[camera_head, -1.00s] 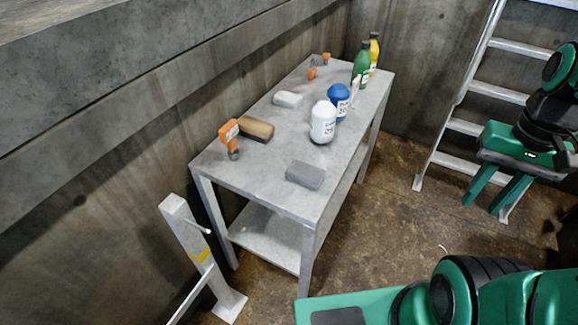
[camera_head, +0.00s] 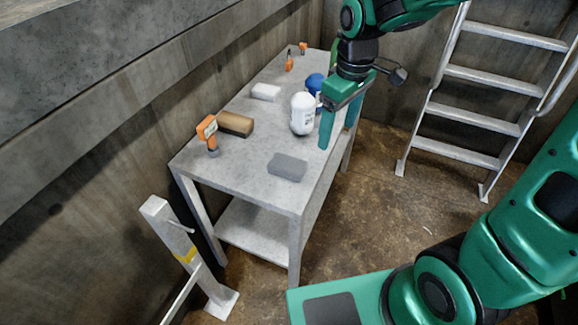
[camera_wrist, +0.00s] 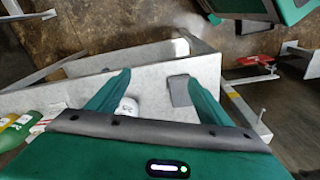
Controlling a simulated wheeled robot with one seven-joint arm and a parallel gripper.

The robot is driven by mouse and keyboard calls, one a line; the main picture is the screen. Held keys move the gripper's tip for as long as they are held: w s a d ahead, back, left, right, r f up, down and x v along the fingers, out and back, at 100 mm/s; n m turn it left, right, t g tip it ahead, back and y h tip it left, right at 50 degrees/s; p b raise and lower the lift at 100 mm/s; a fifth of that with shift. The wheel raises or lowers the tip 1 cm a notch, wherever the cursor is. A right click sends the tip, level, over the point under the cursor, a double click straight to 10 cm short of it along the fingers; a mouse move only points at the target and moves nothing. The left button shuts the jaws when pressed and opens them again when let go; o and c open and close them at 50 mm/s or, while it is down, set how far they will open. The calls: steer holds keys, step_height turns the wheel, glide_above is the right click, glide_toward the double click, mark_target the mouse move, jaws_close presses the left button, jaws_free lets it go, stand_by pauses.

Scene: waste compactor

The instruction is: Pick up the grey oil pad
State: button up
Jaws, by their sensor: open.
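The grey oil pad (camera_head: 287,167) lies flat on the grey metal table (camera_head: 246,176), near its front right edge. My gripper (camera_head: 338,136) is open and empty. In the head view it hangs to the right of the white bottle (camera_head: 302,114), at the table's right edge and above and to the right of the pad. In the wrist view the pad (camera_wrist: 181,91) shows between my two green fingers, closer to the right one, some distance beyond the fingertips. The wrist view also shows my gripper (camera_wrist: 160,78) from behind.
A blue bottle (camera_head: 314,83) stands behind the white one. A ladder (camera_head: 480,112) stands at the right. The tabletop left of the pad is clear.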

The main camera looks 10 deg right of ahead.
steer(key=w+a+f+n, duration=0.2)
steer(key=a+n, duration=0.2)
steer(key=a, duration=0.5)
glide_above(288, 163)
steer(key=shift+y, duration=0.4)
steer(key=f, duration=0.5)
steer(key=shift+s+d+f, duration=0.1)
steer(key=shift+s+d, duration=0.15)
steer(key=shift+d, duration=0.1)
steer(key=shift+w+a+f, duration=0.1)
steer(key=shift+a+f, duration=0.1)
steer(key=shift+f, duration=1.25)
steer(key=shift+w+a+f, duration=0.1)
steer(key=shift+a+f, duration=0.05)
steer(key=shift+f, duration=1.3)
steer(key=c, duration=1.1)
